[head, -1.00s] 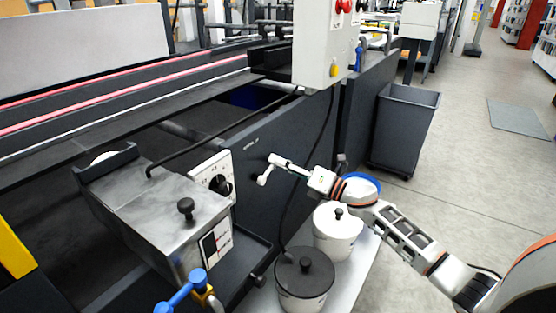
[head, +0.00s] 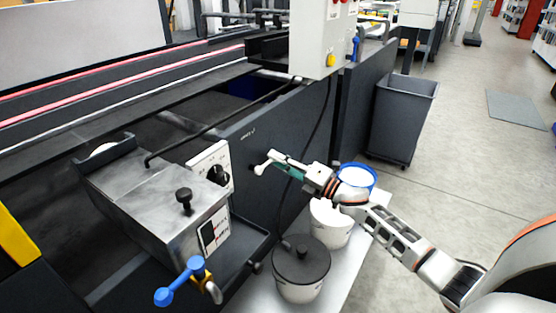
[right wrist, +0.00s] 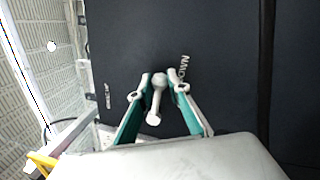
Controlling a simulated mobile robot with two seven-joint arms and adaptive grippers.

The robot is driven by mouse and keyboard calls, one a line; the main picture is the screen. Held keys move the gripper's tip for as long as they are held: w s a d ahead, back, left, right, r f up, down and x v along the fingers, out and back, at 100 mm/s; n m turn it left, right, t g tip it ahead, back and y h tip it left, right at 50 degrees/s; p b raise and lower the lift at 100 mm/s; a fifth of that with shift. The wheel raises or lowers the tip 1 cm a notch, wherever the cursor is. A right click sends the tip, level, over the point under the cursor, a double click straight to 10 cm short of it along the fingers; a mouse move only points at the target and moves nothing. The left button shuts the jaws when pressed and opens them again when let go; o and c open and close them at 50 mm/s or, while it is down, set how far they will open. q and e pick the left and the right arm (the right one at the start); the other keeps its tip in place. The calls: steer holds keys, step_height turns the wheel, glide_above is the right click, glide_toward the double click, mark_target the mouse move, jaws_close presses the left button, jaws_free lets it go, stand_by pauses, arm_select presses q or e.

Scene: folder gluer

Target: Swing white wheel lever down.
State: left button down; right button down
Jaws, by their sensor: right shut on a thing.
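The white wheel lever (head: 261,167) sticks out from the dark side panel of the machine, right of the white dial plate. In the head view its knob end points down and left. My right gripper (head: 279,166) is at the lever, with its teal finger pads showing. In the right wrist view the lever (right wrist: 155,100) lies between the two fingers of my right gripper (right wrist: 159,76), which is shut on it. Part of the lever is hidden by the fingers in the head view. My left gripper is not in view.
Below my right arm, a shelf holds a dark-lidded pot (head: 301,262), a white pot (head: 331,226) and a blue-rimmed container (head: 357,177). A metal glue box (head: 155,205) and a blue-handled valve (head: 181,283) are at left. A grey bin (head: 402,120) stands behind on open floor.

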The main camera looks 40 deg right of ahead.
steer(key=shift+f, duration=0.15)
steer(key=c, duration=1.9)
jaws_free()
steer(key=shift+s, duration=0.15)
steer(key=v, duration=1.1)
steer(key=shift+s+d, duration=0.15)
steer(key=shift+s, duration=0.2)
